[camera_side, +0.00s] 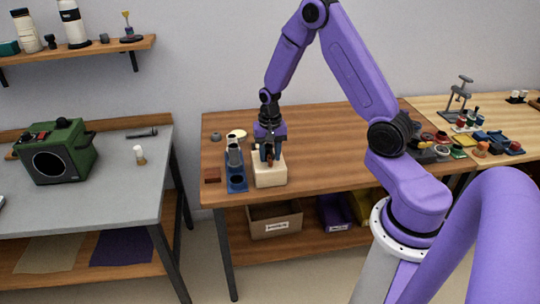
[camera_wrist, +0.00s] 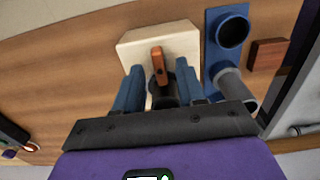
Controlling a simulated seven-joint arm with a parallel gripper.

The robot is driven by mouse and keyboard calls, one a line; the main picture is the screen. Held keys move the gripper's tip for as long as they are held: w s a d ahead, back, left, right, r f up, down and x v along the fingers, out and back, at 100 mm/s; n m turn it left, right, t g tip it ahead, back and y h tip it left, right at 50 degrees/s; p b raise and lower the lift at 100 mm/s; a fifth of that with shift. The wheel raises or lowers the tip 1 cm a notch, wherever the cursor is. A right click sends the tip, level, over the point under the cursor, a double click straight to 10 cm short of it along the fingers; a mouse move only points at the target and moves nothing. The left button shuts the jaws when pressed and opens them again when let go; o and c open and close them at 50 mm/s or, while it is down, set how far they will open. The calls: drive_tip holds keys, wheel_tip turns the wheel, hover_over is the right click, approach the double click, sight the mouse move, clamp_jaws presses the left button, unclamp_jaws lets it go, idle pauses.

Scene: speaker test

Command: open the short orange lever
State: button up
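The short orange lever (camera_wrist: 157,64) stands out from a cream block (camera_wrist: 130,47) in the wrist view, with a dark cylinder (camera_wrist: 163,94) just below it. My gripper (camera_wrist: 158,80) has its two blue fingers apart, one on each side of the lever and cylinder. A gap shows between the left finger and the lever; the right finger is close to the dark cylinder, and I cannot tell if it touches. In the side view my gripper (camera_side: 269,153) is low over the cream block (camera_side: 270,176) and largely hides the lever.
Right beside the block stands a blue plate (camera_wrist: 213,56) with a dark round opening and a grey cylinder (camera_wrist: 232,84). A reddish-brown block (camera_wrist: 268,53) lies beyond it. The wooden table (camera_side: 335,165) is clear to the right of the cream block in the side view.

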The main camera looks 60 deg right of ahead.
drive_tip(key=shift+f, duration=0.45)
clamp_jaws()
drive_tip(key=shift+n, duration=2.8)
unclamp_jaws()
